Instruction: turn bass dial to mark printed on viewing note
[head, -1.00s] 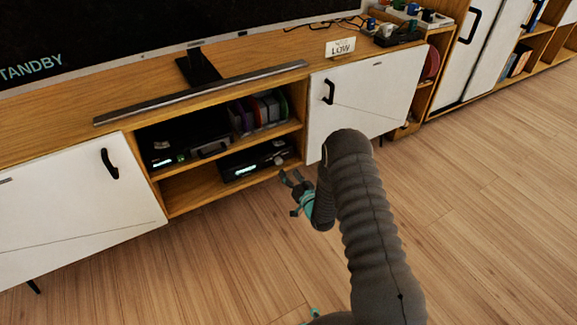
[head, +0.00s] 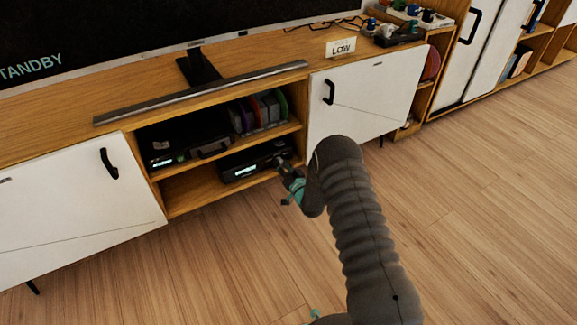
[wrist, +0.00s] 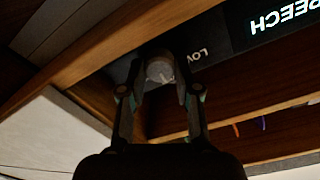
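The viewing note (head: 341,48) is a small white card on the cabinet top, with "LOW" as its large word. A black audio unit (head: 238,165) with a lit display sits on the lower open shelf. In the wrist view its display (wrist: 280,20) shows upside-down letters, "PEECH" in part. A round pale dial (wrist: 160,70) with a pointer line is on its front, beside a printed label (wrist: 198,54) that seems to start "LO". My gripper (wrist: 158,80) is open, its fingers either side of the dial; contact is unclear. In the head view my gripper (head: 284,162) hides the dial.
A white cabinet door (head: 365,98) with a black handle is to the right. The wooden floor in front is clear.

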